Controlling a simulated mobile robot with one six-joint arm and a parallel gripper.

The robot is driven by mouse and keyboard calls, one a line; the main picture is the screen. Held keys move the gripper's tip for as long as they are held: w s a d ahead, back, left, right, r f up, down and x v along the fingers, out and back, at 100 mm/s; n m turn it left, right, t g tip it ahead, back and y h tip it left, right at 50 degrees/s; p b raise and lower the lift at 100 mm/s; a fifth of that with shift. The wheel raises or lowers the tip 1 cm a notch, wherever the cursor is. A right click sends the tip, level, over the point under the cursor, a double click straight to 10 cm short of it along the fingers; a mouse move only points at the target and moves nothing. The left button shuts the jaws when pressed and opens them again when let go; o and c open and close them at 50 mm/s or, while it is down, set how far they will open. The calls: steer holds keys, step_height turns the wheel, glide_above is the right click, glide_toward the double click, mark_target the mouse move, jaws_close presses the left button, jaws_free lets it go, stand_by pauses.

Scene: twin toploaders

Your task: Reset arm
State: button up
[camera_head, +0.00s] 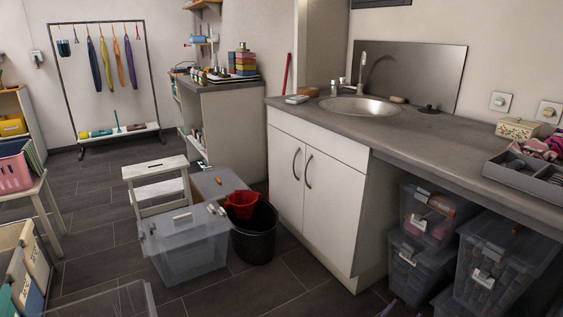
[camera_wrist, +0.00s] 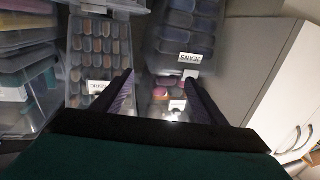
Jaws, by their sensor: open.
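My gripper (camera_wrist: 160,92) shows in the wrist view, its two dark fingers spread apart with nothing held between them. Beyond the fingers are clear storage boxes with white labels. One filled box (camera_wrist: 99,30) is at upper left of the fingers, and a darker labelled box (camera_wrist: 188,28) is at upper centre. Pinkish contents show low between the fingers. I cannot tell how far the fingers are from the boxes. In the head view the gripper is not clearly visible.
A white cabinet (camera_wrist: 292,85) stands right of the gripper; in the head view the sink cabinet (camera_head: 315,185) is left of the stacked boxes (camera_head: 497,262) under the counter. A grey lidded bin (camera_head: 188,250), black bucket (camera_head: 254,240) and step stool (camera_head: 157,190) stand on the floor.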

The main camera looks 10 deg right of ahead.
steer(key=w+a+r+n+t+y+p, duration=0.1)
steer(key=w+a+r+n+y+p, duration=0.15)
steer(key=a, duration=0.35)
steer(key=w+a+r+n+t+y+p, duration=0.1)
steer(key=w+a+r+y+p, duration=0.1)
steer(key=w+a+p, duration=0.35)
steer(key=w+a+r+n+t+y+p, duration=0.1)
steer(key=a+r+n+y+p, duration=0.15)
steer(key=a, duration=0.55)
steer(key=s+a+f+n+g+y+p, duration=0.2)
steer(key=a+n+y+p, duration=0.35)
steer(key=a, duration=1.15)
steer(key=s+a+f+g+y+p, duration=0.2)
steer(key=s+a+g+y+p, duration=0.3)
steer(key=s+a, duration=0.55)
steer(key=s+d+r+g+h, duration=0.1)
steer(key=s+g, duration=0.4)
steer(key=s, duration=0.6)
steer(key=s+d+r+g+h, duration=0.1)
steer(key=s+g, duration=0.4)
steer(key=s, duration=0.6)
steer(key=shift+s+d+r+g+p, duration=0.3)
steer(key=shift+d+r+p, duration=0.05)
steer(key=shift+r+p, duration=0.15)
